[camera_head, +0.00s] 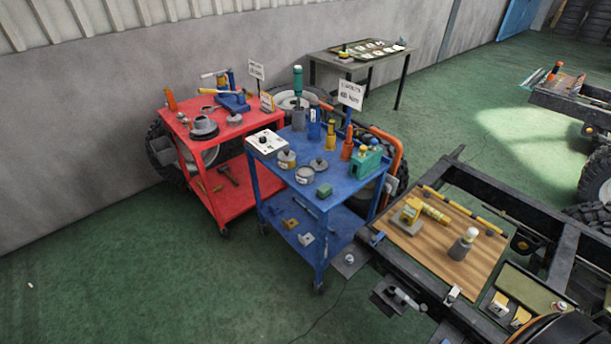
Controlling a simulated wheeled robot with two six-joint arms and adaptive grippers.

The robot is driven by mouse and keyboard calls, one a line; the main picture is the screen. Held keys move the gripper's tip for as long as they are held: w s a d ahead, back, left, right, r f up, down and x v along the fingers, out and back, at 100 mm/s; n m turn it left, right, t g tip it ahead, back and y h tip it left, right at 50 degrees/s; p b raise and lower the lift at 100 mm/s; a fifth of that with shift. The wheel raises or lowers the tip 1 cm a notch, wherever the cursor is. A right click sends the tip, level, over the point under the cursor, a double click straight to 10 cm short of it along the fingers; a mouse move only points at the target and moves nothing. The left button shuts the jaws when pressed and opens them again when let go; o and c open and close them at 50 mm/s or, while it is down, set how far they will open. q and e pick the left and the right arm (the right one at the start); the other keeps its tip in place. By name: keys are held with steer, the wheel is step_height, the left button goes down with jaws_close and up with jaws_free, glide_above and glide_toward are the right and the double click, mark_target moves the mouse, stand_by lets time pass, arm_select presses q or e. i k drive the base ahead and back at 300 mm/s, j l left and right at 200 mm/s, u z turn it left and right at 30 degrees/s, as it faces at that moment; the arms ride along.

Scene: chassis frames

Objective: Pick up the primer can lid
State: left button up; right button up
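A small grey round lid with a knob (318,164) lies on the top of the blue cart (345,190); it looks like the primer can lid, but I cannot read any label. Just in front of it to the left stands a grey can (305,177) that seems open at the top. A second can with a yellowish top (286,160) stands left of that. Neither of my grippers is in view.
A white box (266,142), a green block (324,191), a green case (365,162) and several bottles share the cart top. A red cart (225,150) stands left. A chassis frame with a wooden board (430,255) is at right. The green floor in front is clear.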

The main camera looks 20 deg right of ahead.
mark_target(319, 164)
steer(key=i+j+z, duration=0.35)
steer(key=i, duration=0.25)
steer(key=i+j+z, duration=0.75)
steer(key=i+j, duration=0.25)
steer(key=j, duration=0.15)
